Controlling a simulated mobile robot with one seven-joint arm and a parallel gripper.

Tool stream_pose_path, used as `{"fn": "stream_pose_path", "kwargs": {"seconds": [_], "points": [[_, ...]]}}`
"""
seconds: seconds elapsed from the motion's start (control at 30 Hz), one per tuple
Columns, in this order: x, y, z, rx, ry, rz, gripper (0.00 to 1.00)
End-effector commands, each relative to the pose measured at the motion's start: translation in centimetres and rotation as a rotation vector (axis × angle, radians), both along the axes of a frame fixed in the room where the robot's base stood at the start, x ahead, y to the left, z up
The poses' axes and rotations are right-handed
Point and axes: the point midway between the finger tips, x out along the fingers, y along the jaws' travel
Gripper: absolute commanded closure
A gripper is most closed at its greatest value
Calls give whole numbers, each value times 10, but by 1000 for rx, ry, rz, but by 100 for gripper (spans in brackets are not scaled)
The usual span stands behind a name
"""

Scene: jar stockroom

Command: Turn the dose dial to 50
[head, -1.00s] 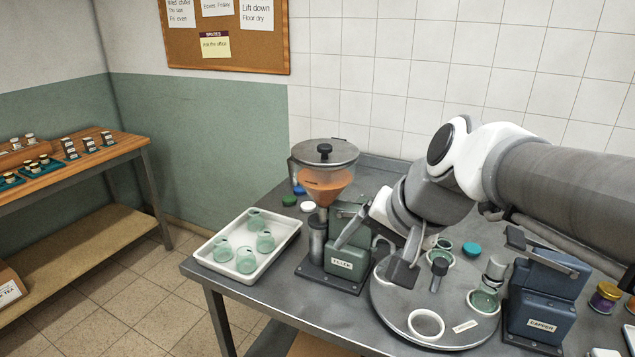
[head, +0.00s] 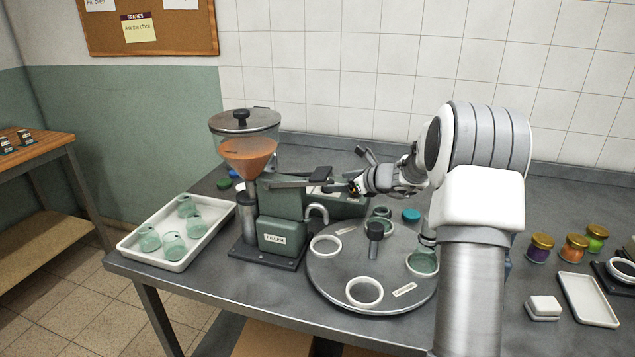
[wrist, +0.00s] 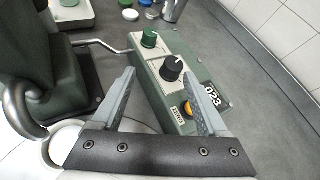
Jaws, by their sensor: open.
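The filler's green control box (wrist: 185,75) carries two round knobs in the wrist view. One is a green knob (wrist: 149,38); the other is a black knob (wrist: 172,65) with a white pointer line. Their panel lettering is too small to read, so I cannot tell which is the dose dial. A display (wrist: 212,102) reads 023. An orange button (wrist: 187,108) sits beside a small label. My gripper (wrist: 163,100) is open and empty, its fingers spread above the box, with the black knob beyond the fingertips. In the head view the filler (head: 283,238) is partly behind my arm.
A round turntable (head: 330,275) with white ring holders stands right of the filler. A white tray (head: 150,255) of green glass jars is to the left. Lidded jars (head: 573,248) and a small white tray (head: 587,300) are at the right. A tiled wall closes the back.

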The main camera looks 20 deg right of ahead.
Motion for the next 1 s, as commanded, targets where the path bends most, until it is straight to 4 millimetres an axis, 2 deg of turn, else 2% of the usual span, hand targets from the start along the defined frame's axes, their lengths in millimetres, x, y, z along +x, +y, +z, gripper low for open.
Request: {"fn": "stream_pose_path", "kwargs": {"seconds": [0.03, 0.1, 0.27, 0.7, 1.0], "points": [[5, -8, -11, 56, 3, -36, 24], [10, -15, -19, 118, 3, -74, 24], [18, -21, -27, 181, 2, -112, 24], [70, -2, -49, 183, 2, -112, 24], [81, 2, -54, 182, 2, -113, 24]]}}
